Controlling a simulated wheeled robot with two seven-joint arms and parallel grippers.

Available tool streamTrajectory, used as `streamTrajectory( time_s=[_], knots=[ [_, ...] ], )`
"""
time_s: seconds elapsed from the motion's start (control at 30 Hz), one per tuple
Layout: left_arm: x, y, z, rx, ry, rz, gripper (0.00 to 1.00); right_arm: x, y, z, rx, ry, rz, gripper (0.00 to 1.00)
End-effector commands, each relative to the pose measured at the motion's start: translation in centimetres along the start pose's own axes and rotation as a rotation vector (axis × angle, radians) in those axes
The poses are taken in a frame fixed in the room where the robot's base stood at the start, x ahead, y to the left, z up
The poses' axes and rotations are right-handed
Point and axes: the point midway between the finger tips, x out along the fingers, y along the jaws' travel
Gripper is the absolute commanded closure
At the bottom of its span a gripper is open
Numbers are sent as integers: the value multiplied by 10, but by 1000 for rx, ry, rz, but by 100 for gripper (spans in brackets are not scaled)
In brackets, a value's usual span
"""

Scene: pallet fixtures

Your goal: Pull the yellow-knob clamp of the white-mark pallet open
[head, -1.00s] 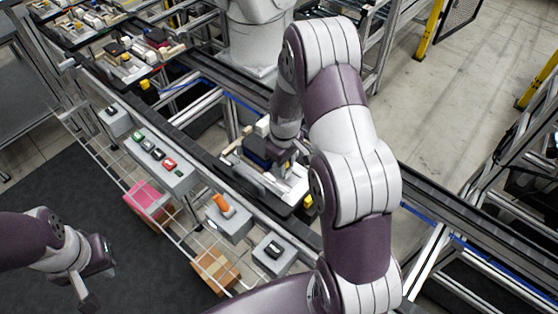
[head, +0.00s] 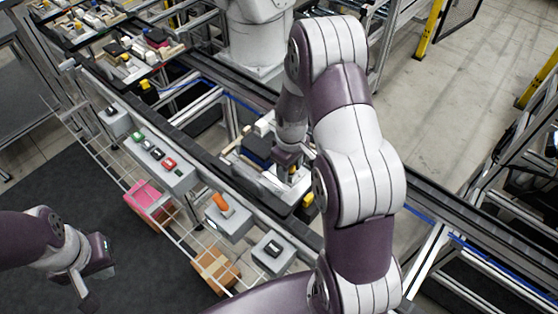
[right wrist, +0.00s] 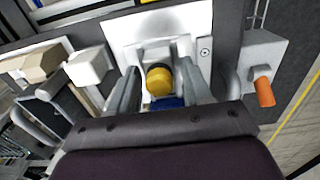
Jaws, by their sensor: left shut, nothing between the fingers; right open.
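The yellow knob (right wrist: 159,82) of the clamp shows in the right wrist view, on a white plate (right wrist: 120,32). My right gripper (right wrist: 160,88) is open, with one finger on each side of the knob; I cannot tell whether they touch it. In the head view the pallet (head: 246,172) lies on the conveyor under my right gripper (head: 288,172), which hides the knob there. I cannot make out a white mark. My left gripper (head: 87,292) is shut and empty at the lower left, away from the pallet.
A grey box with an orange handle (head: 222,203) stands in front of the pallet; the handle also shows in the right wrist view (right wrist: 264,91). A button box (head: 160,160) is further left. Beige and white blocks (right wrist: 88,66) sit beside the clamp. Other loaded pallets (head: 125,58) are at upper left.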

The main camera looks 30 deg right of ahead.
Motion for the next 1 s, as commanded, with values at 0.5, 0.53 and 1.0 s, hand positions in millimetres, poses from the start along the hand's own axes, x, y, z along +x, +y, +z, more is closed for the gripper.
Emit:
streamTrajectory(
  time_s=[0.5, 0.53, 1.0],
  knots=[
    [-33, 0, -4, 0, 0, 0, 100, -37, 0, 0, 0, 0, 0, 51],
    [-36, 0, -4, 0, 0, 0, 100, -40, 0, 0, 0, 0, 0, 51],
    [-71, 0, -8, 0, 0, 0, 100, -82, 0, 0, 0, 1, 1, 51]
  ],
)
